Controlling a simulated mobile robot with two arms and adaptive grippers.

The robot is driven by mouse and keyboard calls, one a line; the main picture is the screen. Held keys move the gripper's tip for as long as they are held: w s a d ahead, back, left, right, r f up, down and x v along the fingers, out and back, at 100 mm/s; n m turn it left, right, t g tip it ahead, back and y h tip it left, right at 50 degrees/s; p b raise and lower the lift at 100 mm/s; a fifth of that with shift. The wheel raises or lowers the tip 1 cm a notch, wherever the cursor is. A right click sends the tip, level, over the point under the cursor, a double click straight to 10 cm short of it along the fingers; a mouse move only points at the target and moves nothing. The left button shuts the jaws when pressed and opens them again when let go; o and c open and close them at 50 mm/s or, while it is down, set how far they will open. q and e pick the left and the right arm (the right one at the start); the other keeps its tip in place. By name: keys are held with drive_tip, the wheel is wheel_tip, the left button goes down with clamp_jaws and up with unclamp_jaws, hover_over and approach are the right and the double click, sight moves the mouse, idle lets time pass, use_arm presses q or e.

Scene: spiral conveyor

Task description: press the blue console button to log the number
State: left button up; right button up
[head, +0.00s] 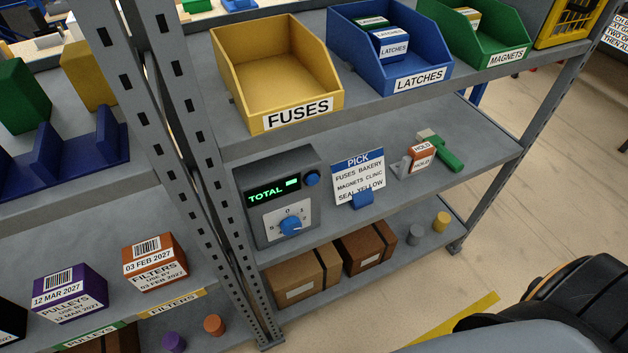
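The grey console (282,196) stands on the middle shelf, below the FUSES bin. Its dark display reads TOTAL in green, followed by a short green bar and no readable number. The round blue button (312,178) is to the right of the display, on the console's front. Below it, a blue knob (290,226) sits on a white dial plate. Nothing covers the button. Neither of my grippers is in view.
A PICK sign (358,176) in a blue holder stands right of the console, then an orange HOLD box (421,154) and a green-handled tool (441,151). A yellow FUSES bin (273,75) is above. A perforated rack post (205,180) rises left of the console.

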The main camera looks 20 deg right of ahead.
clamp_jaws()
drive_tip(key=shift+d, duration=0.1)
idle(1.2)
